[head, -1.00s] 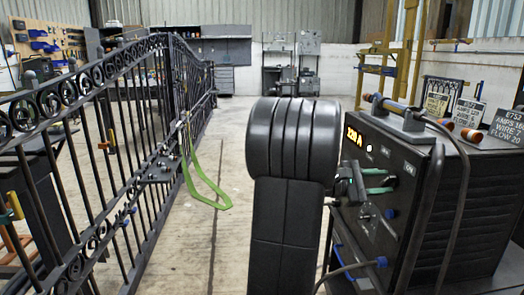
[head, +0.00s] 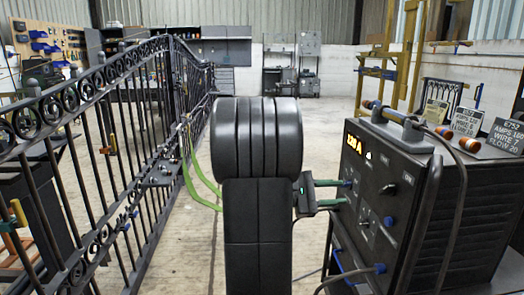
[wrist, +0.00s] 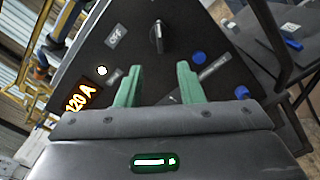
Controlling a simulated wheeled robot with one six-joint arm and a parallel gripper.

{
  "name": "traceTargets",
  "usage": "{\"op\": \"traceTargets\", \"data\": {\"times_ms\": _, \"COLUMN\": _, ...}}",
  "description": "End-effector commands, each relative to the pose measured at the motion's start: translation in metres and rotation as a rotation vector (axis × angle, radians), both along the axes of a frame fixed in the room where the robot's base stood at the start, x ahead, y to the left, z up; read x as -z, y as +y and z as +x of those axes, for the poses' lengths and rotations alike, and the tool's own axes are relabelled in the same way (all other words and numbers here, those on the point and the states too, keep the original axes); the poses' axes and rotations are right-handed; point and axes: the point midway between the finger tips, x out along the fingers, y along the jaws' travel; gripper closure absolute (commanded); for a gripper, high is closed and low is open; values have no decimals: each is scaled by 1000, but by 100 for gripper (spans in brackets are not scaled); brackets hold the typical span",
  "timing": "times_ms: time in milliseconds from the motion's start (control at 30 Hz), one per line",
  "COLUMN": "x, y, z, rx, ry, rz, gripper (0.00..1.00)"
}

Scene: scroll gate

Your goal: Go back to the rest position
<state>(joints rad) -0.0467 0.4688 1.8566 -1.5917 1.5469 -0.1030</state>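My gripper (head: 340,193) is right of my dark arm in the head view, its green fingers pointing right toward the front panel of the black welding machine (head: 440,220). The fingers are apart, with nothing between them. In the wrist view, my gripper (wrist: 158,85) shows two separate green fingers in front of the machine's panel (wrist: 165,50). A black knob (wrist: 158,37) sits on that panel beyond the fingers, and the lit display (wrist: 84,95) reads 120 A. My arm's thick dark link fills the middle of the head view and hides part of the floor.
A black scrolled iron gate (head: 95,140) stands along the left. A green strap (head: 190,180) hangs by it, partly behind my arm. Several sign cards (head: 465,123) stand on the machine. Open floor (head: 255,90) lies behind.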

Motion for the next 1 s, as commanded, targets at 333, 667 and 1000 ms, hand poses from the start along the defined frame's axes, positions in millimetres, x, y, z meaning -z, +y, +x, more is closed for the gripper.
{"op": "traceTargets", "data": {"times_ms": 333, "x": 2, "y": -54, "z": 3, "rx": 5, "ry": -2, "rz": -1, "gripper": 66}}
{"op": "traceTargets", "data": {"times_ms": 667, "x": 2, "y": -109, "z": 7, "rx": 4, "ry": -1, "rz": -2, "gripper": 66}}
{"op": "traceTargets", "data": {"times_ms": 1000, "x": -5, "y": -127, "z": 10, "rx": 0, "ry": 142, "rz": -11, "gripper": 66}}
